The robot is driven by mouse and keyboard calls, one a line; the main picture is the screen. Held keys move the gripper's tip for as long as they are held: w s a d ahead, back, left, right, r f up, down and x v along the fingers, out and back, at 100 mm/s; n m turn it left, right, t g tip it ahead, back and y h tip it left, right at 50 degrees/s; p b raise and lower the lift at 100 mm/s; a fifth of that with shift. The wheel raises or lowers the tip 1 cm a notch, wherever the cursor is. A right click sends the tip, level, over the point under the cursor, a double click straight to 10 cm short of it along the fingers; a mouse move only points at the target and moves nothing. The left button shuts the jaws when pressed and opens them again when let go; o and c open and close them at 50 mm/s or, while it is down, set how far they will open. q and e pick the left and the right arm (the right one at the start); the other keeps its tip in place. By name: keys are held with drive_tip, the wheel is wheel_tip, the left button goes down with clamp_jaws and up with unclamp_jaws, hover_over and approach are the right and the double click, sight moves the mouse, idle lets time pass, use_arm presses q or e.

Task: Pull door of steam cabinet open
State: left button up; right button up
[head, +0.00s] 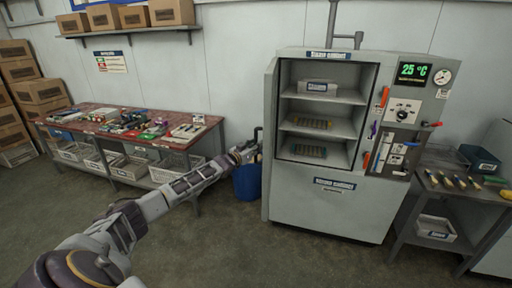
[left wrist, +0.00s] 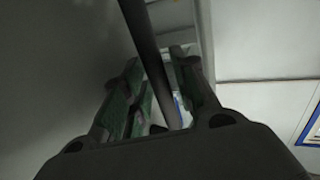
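The steam cabinet (head: 330,205) stands at the right of centre in the head view. Its door (head: 269,140) is swung out to the left and shows nearly edge-on, so the shelves inside are in plain view. A dark upright handle bar (head: 258,136) is on the door's outer side. My left gripper (head: 250,150) is at this bar. In the left wrist view the bar (left wrist: 148,50) passes between the two fingers of the left gripper (left wrist: 157,62). The fingers stand apart, with a gap beside the bar. My right gripper is not in view.
A blue bin (head: 246,183) stands on the floor below my left gripper. A red-topped workbench (head: 85,112) with many small items is at the left. A grey side table (head: 440,195) is right of the cabinet. The floor in front of the cabinet is clear.

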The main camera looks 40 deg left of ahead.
use_arm(q)
drive_tip(key=shift+o, duration=0.2)
drive_tip(key=shift+s+f, duration=0.1)
drive_tip(key=s, duration=1.1)
drive_tip(key=shift+s+a, duration=0.25)
drive_tip(key=shift+s, duration=0.1)
idle(1.5)
idle(0.9)
